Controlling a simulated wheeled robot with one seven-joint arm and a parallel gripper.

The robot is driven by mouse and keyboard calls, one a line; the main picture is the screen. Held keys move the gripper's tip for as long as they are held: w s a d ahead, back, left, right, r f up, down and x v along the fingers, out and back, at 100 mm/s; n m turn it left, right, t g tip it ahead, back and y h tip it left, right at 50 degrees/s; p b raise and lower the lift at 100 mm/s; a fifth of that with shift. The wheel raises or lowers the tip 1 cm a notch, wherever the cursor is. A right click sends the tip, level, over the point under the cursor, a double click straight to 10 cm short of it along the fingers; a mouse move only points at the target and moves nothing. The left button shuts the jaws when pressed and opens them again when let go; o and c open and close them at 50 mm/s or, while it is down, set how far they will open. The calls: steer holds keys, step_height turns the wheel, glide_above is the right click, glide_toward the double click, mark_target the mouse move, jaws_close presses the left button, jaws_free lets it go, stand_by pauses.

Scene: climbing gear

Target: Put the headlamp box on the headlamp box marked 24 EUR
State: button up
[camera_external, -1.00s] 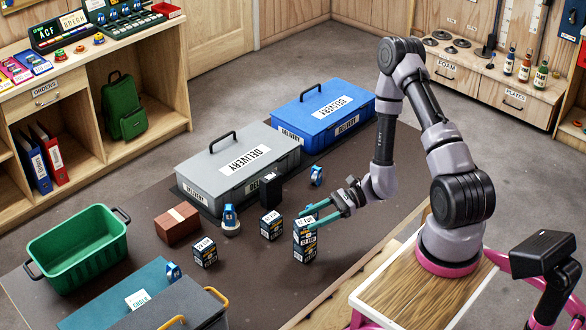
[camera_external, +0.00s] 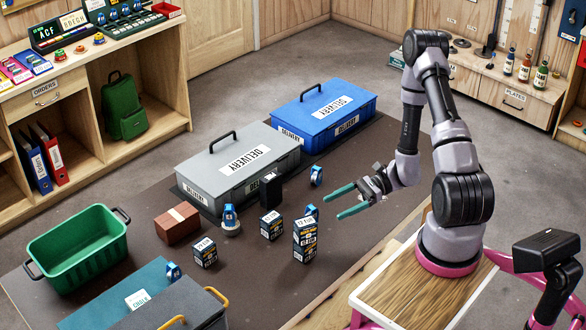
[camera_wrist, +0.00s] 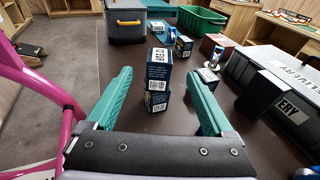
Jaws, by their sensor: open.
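Two dark headlamp boxes with white price labels stand stacked one on the other, upright and roughly aligned: the upper box (camera_external: 304,229) and the lower box (camera_external: 304,251). The stack also shows ahead in the wrist view, upper box (camera_wrist: 158,68) over lower box (camera_wrist: 156,100). Two single headlamp boxes stand to its left, one nearer the front (camera_external: 205,253) and one behind (camera_external: 271,228). The label prices are too small to read surely. My gripper (camera_external: 342,202) is open and empty, above and to the right of the stack, clear of it.
A grey delivery case (camera_external: 228,192) and a blue one (camera_external: 298,122) lie behind. Small blue headlamps stand near the boxes. The mat right of the stack is clear.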

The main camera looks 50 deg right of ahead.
steer(key=shift+v, duration=1.7)
steer(key=s+a+r+n+h, duration=0.1)
steer(key=s+r+n+h, duration=0.2)
steer(key=r+n, duration=0.3)
steer(key=s+a+r+n+t+h, duration=0.1)
steer(key=r+n+h, duration=0.4)
steer(key=r, duration=1.2)
steer(key=s+a+r+n+h, duration=0.3)
steer(key=r+n, duration=0.4)
steer(key=r, duration=0.5)
steer(key=shift+s+a+r+h, duration=0.2)
steer(key=shift+s+h, duration=0.5)
steer(key=shift+s, duration=0.45)
